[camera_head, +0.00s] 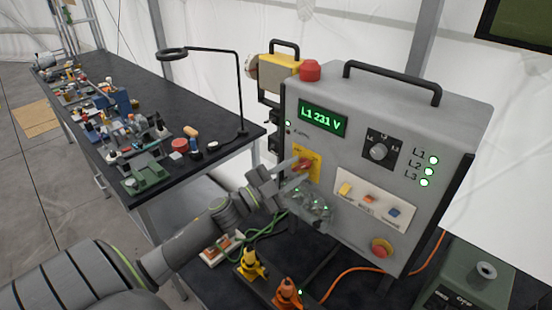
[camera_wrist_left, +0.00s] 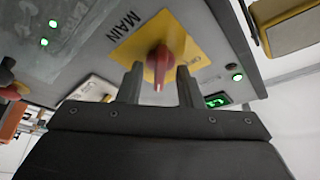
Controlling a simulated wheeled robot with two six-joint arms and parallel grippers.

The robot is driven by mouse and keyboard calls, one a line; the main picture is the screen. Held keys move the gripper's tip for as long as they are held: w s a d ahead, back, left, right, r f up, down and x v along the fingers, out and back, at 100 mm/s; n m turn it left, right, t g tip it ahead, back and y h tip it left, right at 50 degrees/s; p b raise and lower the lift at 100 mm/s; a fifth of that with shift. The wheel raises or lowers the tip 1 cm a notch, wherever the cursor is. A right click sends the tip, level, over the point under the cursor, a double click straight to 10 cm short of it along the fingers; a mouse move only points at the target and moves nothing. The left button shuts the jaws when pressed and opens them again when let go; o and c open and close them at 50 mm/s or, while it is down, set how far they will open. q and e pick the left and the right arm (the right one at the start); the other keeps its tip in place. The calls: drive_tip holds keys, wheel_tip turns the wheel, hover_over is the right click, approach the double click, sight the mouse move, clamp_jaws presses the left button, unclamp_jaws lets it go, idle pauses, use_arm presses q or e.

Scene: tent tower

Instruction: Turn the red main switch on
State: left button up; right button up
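The red main switch (camera_head: 303,165) sits on a yellow plate on the front of the grey power box (camera_head: 350,150). In the left wrist view the red handle (camera_wrist_left: 158,66) stands on the yellow plate (camera_wrist_left: 190,50) marked MAIN, with its end toward my gripper. My left gripper (camera_head: 291,174) is at the switch, partly covering it in the head view. In the left wrist view its two fingers (camera_wrist_left: 159,72) are open, one on each side of the handle, with visible gaps. I cannot tell how deep the handle is between them. My right gripper is not in view.
Yellow (camera_head: 250,263) and orange (camera_head: 287,293) plugs stand below. A cluttered black table (camera_head: 215,105) is at left.

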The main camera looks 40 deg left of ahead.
sight(298, 170)
use_arm(q)
drive_tip(key=shift+b+v, duration=1.35)
drive_tip(key=shift+v, duration=0.15)
drive_tip(key=shift+s+a+f, duration=0.1)
drive_tip(key=shift+s, duration=0.15)
drive_tip(key=p+v, duration=0.1)
drive_tip(key=v, duration=1.2)
drive_tip(key=shift+s+p, duration=0.3)
drive_tip(key=shift+s, duration=0.05)
drive_tip(key=shift+a, duration=0.15)
